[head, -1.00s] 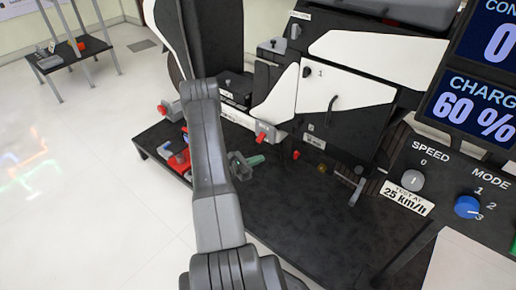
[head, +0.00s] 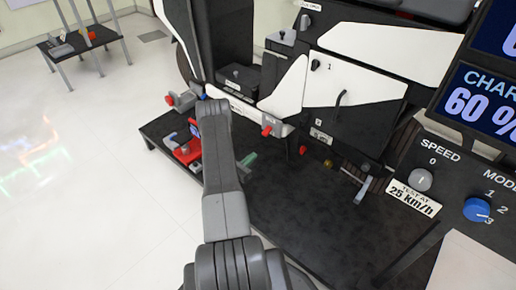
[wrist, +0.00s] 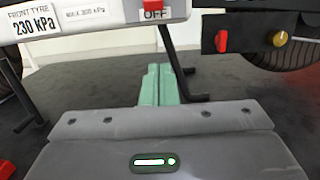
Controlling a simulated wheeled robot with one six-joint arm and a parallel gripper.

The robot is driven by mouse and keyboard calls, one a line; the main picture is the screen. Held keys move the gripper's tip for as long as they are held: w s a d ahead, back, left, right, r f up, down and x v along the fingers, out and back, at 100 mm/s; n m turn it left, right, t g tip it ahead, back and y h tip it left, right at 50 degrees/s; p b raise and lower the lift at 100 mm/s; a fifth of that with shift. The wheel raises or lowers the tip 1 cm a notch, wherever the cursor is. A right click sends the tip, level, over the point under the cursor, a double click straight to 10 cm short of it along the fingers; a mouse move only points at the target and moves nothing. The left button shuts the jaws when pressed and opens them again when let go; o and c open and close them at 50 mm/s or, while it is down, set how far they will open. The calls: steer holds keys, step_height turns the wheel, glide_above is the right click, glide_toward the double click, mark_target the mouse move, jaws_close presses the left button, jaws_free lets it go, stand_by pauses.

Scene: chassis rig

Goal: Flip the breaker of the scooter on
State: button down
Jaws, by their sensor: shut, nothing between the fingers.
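The scooter's likely breaker is a grey box with a red lever (head: 267,130), low on the white and black body in the head view. In the wrist view the box's lower edge shows at the top with an OFF label (wrist: 153,13); its lever is almost wholly cut off there. My gripper has green fingers (wrist: 160,85), shut together and empty. In the head view my gripper (head: 247,160) is below and a little left of the red lever, apart from it. My arm hides part of the area to its left.
A red knob (wrist: 221,40) and a yellow knob (wrist: 280,38) sit to the right of my fingers. A bent dark stand rod (wrist: 180,75) is close beside them. A red device (head: 188,150) lies left of my arm. A control panel (head: 440,190) stands at the right.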

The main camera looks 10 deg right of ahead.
mark_target(267, 131)
steer(key=w+d+r+b, duration=0.2)
steer(key=w+d+r, duration=0.2)
steer(key=d, duration=0.2)
steer(key=shift+w+r+b, duration=0.25)
steer(key=shift+w+b, duration=0.05)
steer(key=shift+b, duration=0.05)
steer(key=shift+r, duration=0.15)
stand_by(0.3)
steer(key=shift+a+r+p, duration=0.1)
steer(key=shift+a+p, duration=0.05)
steer(key=shift+p, duration=0.15)
steer(key=shift+y, duration=0.4)
